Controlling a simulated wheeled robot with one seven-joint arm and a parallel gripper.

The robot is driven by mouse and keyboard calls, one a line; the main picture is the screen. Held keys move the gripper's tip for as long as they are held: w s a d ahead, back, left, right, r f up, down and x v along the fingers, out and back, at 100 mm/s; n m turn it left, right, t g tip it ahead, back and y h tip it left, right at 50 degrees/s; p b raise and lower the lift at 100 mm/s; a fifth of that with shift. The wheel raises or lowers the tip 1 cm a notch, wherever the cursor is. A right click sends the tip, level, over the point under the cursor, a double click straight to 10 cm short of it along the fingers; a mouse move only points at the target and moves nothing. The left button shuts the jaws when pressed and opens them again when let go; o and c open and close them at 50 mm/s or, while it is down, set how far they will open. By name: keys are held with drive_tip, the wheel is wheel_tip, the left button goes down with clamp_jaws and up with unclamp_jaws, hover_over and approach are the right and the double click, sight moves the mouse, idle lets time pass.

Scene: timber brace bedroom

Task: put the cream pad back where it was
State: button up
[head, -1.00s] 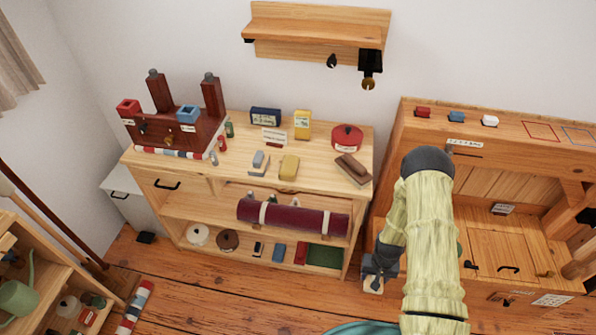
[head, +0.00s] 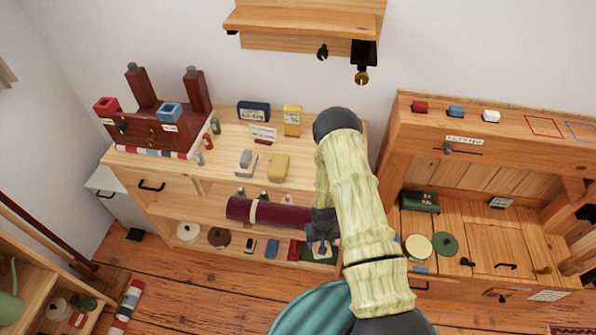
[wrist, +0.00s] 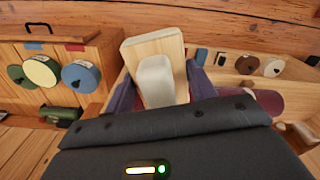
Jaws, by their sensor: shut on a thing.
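My gripper (wrist: 160,84) is shut on a pale block with a light wooden plate, which I take to be the cream pad (wrist: 156,78). In the wrist view the pad stands between the two dark fingers. In the head view my gripper (head: 322,228) is in front of the shelf unit, by the right end of the dark red roll (head: 270,213); the pad is mostly hidden there. On the unit's top (head: 225,182) are a grey block (head: 246,158) and a yellow block (head: 280,167). My arm covers the top's right end.
A label card (head: 263,132), a blue box (head: 253,112) and a yellow box (head: 292,120) stand at the back of the top. A wall shelf (head: 300,22) hangs above. The bench (head: 480,150) at right holds cream (head: 418,247) and green (head: 445,244) discs.

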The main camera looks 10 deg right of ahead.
drive_tip(key=shift+w+a, duration=0.1)
drive_tip(key=shift+w, duration=0.2)
